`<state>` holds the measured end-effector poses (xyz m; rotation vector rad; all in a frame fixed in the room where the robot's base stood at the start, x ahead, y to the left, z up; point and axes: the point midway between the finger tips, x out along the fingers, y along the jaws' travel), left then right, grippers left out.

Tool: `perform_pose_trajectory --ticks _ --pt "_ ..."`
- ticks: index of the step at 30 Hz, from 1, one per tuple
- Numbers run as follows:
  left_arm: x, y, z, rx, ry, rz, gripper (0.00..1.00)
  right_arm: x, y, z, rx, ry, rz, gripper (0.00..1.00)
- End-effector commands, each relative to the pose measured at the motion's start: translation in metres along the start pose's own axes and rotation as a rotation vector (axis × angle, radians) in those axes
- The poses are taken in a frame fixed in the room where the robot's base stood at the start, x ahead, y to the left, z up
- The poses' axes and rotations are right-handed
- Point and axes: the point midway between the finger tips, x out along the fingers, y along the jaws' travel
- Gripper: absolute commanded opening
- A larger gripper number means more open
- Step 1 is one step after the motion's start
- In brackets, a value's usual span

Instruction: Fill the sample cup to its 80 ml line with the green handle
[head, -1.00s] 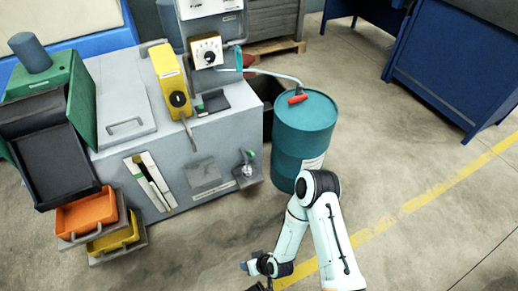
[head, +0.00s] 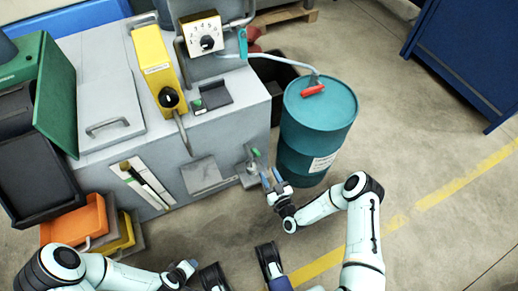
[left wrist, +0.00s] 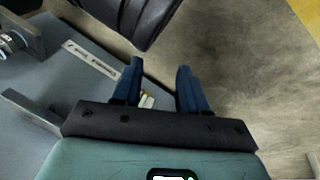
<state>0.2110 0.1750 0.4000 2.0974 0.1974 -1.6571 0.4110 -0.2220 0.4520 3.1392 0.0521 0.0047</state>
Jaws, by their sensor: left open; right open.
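The green handle (head: 255,153) sits on a small metal tap at the lower right corner of the grey machine. My right gripper (head: 271,178) is open and empty, just right of and below the tap, with a visible gap to the handle. My left gripper (head: 188,268) is low at the front, below the machine; the left wrist view (left wrist: 159,70) shows its two dark blue fingers apart with nothing held between them. Part of the metal tap (left wrist: 10,40) shows at that view's left edge. I cannot make out the sample cup or its 80 ml line.
A teal drum (head: 318,120) with a red handle stands close right of the tap. The grey machine (head: 235,110) carries a yellow box (head: 154,62) and a numbered dial (head: 203,35). An orange bin (head: 75,222) is at the left. The floor right of the drum is open.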

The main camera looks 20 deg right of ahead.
Motion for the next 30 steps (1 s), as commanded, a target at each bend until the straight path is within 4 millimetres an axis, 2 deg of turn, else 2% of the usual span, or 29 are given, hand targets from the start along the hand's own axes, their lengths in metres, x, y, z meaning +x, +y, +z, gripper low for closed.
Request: perform_pose_trajectory --ticks 2,9,15,21,30 --pt "0.006 -0.003 -0.004 -0.002 0.011 -0.003 0.43 0.015 0.0 0.001 -0.001 0.004 0.0 0.45" --pt "0.025 -0.026 0.027 -0.024 -0.082 -0.044 0.43 0.067 0.0 0.002 0.0 0.001 0.0 0.45" --pt "0.036 -0.041 0.048 -0.042 -0.148 -0.073 0.43 0.101 0.0 0.002 0.001 0.0 0.0 0.45" --pt "0.039 -0.049 0.058 -0.051 -0.18 -0.087 0.43 0.117 -0.001 0.0 0.002 -0.001 -0.001 0.45" --pt "0.039 -0.05 0.059 -0.052 -0.185 -0.089 0.43 0.119 -0.001 0.0 0.002 -0.002 -0.001 0.45"
